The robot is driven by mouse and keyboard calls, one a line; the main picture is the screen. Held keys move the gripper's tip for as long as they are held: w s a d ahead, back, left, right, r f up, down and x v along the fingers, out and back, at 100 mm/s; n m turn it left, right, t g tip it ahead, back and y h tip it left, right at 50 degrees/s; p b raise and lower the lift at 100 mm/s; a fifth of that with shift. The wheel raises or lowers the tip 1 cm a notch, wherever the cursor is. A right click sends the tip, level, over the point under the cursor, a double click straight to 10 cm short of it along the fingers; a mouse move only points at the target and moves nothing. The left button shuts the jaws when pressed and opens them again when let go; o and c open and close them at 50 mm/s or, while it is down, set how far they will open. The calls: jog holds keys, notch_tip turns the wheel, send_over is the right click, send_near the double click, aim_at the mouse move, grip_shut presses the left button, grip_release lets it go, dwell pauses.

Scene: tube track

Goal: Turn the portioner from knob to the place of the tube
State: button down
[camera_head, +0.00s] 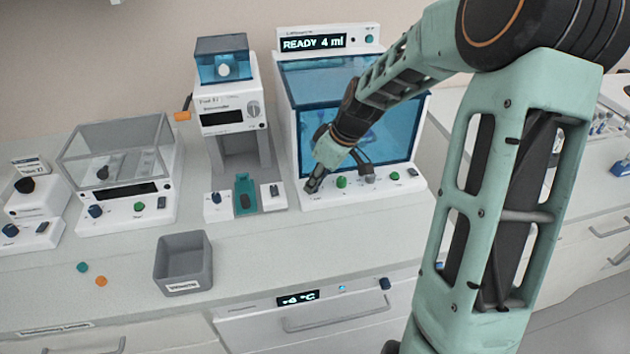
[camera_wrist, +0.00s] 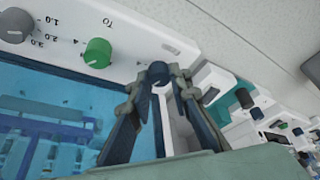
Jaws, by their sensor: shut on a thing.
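The portioner (camera_head: 285,120) is the white machine with a blue glass chamber, and its display reads "READY 4 ml". Its front panel carries a row of knobs. My gripper (camera_head: 314,182) is at the left end of this row. In the wrist view my gripper (camera_wrist: 160,82) is shut on a dark blue knob (camera_wrist: 158,73); fingers hide its sides, and its label is not readable. Beside it is a green knob (camera_wrist: 97,53) labelled "TO", then a grey knob (camera_wrist: 14,25) with a 1.0 to 3.0 scale. The chamber's inside is partly hidden by my arm.
Left of the portioner stands a white machine (camera_head: 228,95) with a teal piece (camera_head: 243,192) at its base. Further left is a clear-lidded machine (camera_head: 115,165).

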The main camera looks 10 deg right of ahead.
jog(key=shift+w+d+n+g+y+p, duration=0.1)
jog(key=shift+n+g+y+p, duration=0.45)
jog(key=shift+n, duration=1.35)
jog(key=shift+g, duration=0.25)
jog(key=c, duration=1.8)
grip_release()
jog(key=shift+o, duration=0.2)
jog(key=shift+h+b, duration=0.25)
jog(key=shift+b, duration=0.1)
